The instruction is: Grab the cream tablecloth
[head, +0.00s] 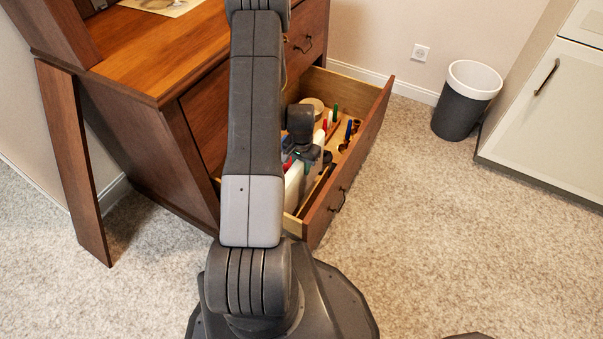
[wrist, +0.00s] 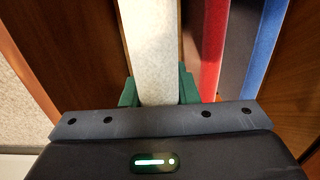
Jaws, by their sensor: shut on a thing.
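The cream tablecloth (wrist: 152,45) is a pale folded slab standing on edge in the wrist view. My gripper (wrist: 158,92) is shut on it, with a green finger on each side. In the head view the cream tablecloth (head: 293,187) shows as a pale block in the near part of the open drawer. My gripper (head: 300,155) is over it there, partly hidden by my arm. The lower part of the cloth is hidden by the drawer front.
The open drawer (head: 368,128) of the wooden hutch also holds several red, blue and green items and brown pieces. In the wrist view a red item (wrist: 212,45) and a blue item (wrist: 265,45) stand right of the cloth. A bin (head: 467,100) stands right; carpet between is clear.

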